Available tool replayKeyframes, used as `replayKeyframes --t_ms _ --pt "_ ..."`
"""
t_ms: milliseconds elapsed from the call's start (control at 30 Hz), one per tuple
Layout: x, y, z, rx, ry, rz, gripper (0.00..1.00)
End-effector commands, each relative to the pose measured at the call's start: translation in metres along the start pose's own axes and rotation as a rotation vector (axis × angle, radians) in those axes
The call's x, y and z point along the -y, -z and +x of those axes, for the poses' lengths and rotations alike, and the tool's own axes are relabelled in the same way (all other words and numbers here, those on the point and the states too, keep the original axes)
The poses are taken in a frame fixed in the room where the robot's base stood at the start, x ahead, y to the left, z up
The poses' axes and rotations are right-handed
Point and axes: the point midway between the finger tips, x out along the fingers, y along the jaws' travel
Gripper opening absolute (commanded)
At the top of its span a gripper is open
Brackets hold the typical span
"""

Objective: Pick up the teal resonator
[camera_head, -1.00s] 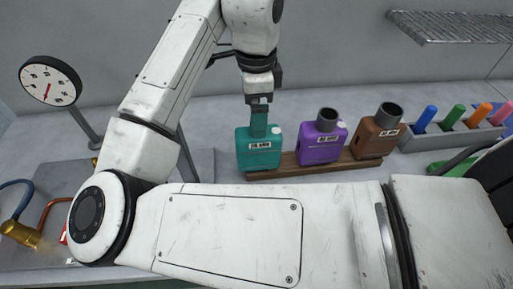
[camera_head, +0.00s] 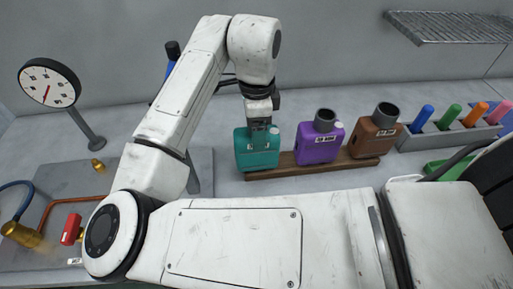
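The teal resonator (camera_head: 257,153) is a teal box with a small label, standing upright at the left end of a wooden rack (camera_head: 300,169). My gripper (camera_head: 261,125) points down at its top, and the fingers overlap the area where its neck rises. The neck is mostly hidden by the gripper. I cannot tell whether the fingers are closed on the neck or only beside it.
A purple resonator (camera_head: 319,148) and a brown resonator (camera_head: 374,139) stand to the right on the same rack. Further right is a grey holder (camera_head: 449,137) with several coloured cylinders. A gauge (camera_head: 48,82) stands at the left.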

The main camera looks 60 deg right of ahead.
Motion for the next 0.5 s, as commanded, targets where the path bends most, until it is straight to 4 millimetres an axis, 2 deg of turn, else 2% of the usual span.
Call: replayKeyframes --t_ms 33,367,500 --pt "0.0000 0.0000 -0.0002 0.000 0.000 0.000 0.70" --pt "0.0000 0.0000 -0.0003 0.000 0.000 0.000 0.38" --pt "0.0002 -0.0001 -0.0012 0.000 0.002 0.000 0.37"
